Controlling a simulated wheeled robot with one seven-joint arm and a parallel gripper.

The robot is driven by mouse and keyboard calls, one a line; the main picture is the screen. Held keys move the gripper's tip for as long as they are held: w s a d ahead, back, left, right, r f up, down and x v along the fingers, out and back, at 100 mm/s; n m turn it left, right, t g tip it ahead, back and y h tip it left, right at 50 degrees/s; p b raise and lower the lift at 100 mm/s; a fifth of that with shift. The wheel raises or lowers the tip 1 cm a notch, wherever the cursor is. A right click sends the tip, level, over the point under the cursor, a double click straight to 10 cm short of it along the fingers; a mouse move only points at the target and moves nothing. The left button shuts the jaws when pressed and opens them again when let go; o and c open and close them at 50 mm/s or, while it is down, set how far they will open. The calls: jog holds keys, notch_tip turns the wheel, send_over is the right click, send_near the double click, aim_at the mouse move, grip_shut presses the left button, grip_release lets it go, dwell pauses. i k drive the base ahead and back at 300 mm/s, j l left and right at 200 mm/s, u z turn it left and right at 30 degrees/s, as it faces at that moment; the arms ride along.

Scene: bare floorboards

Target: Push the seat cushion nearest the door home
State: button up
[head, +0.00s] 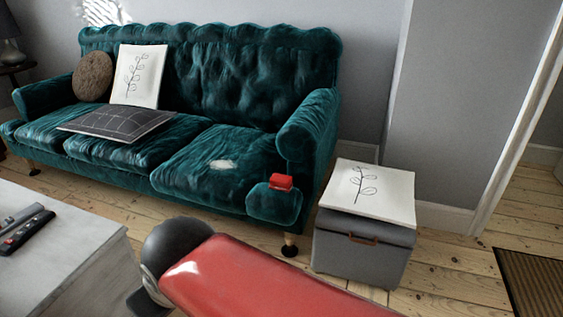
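The teal velvet sofa (255,75) stands against the back wall in the head view. Its right-hand seat cushion (190,170) is the one nearest the doorway, with a pale patch on top. Its front looks slightly forward of the middle seat cushion (150,152), and its front right corner shows before the right armrest (308,122). I cannot judge any gap behind it. A small red object (281,182) sits on or over that corner; I cannot tell what it is. My red arm link crosses the lower middle, in front of the sofa. My gripper is not discernible.
A grey storage box (360,255) with a white patterned cushion (370,192) on top stands right of the sofa. A pale table (65,250) with remotes is at lower left. A dark mat (535,280) lies by the doorway. Bare floorboards separate table and sofa.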

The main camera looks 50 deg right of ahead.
aim_at(228, 168)
jog(key=z, duration=1.3)
